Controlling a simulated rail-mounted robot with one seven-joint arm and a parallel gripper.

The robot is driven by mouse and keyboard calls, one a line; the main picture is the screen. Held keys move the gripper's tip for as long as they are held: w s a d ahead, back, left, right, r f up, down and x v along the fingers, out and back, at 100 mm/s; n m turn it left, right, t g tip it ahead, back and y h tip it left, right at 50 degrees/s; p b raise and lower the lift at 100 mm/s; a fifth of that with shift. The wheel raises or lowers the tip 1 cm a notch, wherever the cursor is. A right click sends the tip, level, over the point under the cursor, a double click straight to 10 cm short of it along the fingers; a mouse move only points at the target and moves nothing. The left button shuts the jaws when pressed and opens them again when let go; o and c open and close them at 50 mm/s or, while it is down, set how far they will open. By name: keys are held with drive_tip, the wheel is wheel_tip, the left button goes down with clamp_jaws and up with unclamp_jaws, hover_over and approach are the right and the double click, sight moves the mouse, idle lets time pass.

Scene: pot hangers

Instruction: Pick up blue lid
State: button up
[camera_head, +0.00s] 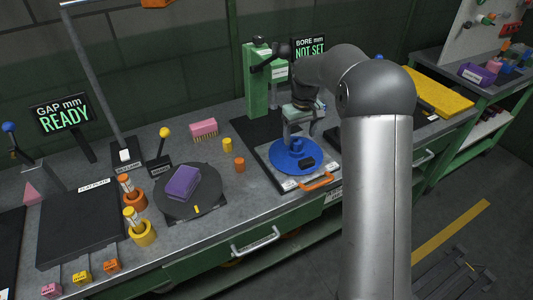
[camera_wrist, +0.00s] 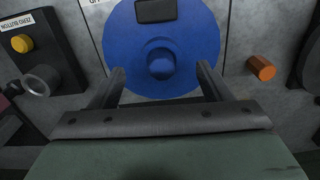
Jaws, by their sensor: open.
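The blue lid (camera_head: 288,162) is a round blue disc with a raised knob at its middle and a dark rectangular block on its near side. It lies on a light plate on the bench in the head view. The wrist view shows the lid (camera_wrist: 196,30) with its round knob (camera_wrist: 161,63) just beyond and between the fingers. My gripper (camera_head: 297,140) is above the lid's knob. In the wrist view my gripper (camera_wrist: 160,80) is open, with one finger on either side of the knob and nothing held. Whether the fingertips touch the lid cannot be told.
An orange handle (camera_head: 317,181) is at the plate's front edge. An orange cylinder (camera_head: 239,164) and a yellow one (camera_head: 227,145) stand left of the plate. A dark turntable (camera_head: 205,208) carries a purple block (camera_head: 183,182). A green press (camera_head: 257,80) stands behind.

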sight(298, 142)
drive_tip(key=shift+w+a+f, duration=0.1)
drive_tip(key=shift+f, duration=1.2)
drive_tip(key=shift+w+a+f, duration=0.1)
drive_tip(key=shift+f, duration=1.2)
drive_tip(key=c, duration=1.2)
